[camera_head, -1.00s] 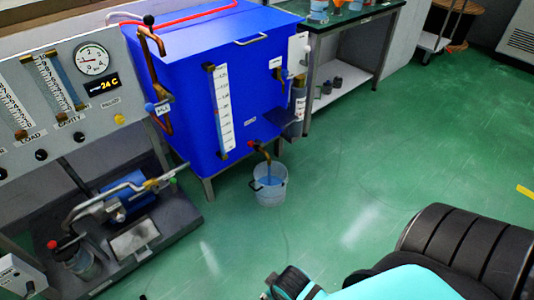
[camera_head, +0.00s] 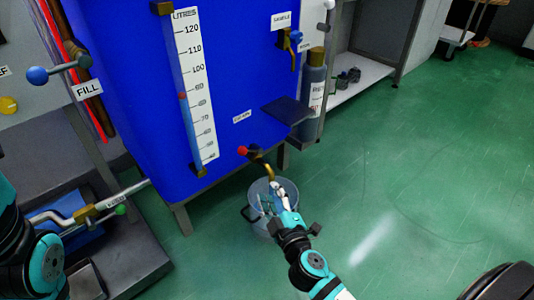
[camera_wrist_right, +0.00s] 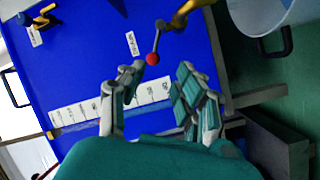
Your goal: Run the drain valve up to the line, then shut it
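The drain valve's brass spout (camera_head: 264,168) sticks out low on the front of the blue tank (camera_head: 130,90). Its lever ends in a red ball (camera_head: 242,150), which also shows in the right wrist view (camera_wrist_right: 153,59). My right gripper (camera_head: 280,190) is open, just in front of the valve and over the bucket. In the wrist view its fingers are apart, with the red ball ahead between the tips and nothing held. The clear bucket (camera_head: 259,221) stands under the spout, partly hidden by the gripper. A litre scale (camera_head: 195,85) has a sight tube with a red mark (camera_head: 183,96).
A fill valve with a blue ball (camera_head: 37,75) is at the left. A sample valve (camera_head: 290,40) and a grey bottle (camera_head: 314,85) are at the tank's right. A dark ledge (camera_head: 287,111) juts out above the drain. Open green floor (camera_head: 430,150) lies to the right.

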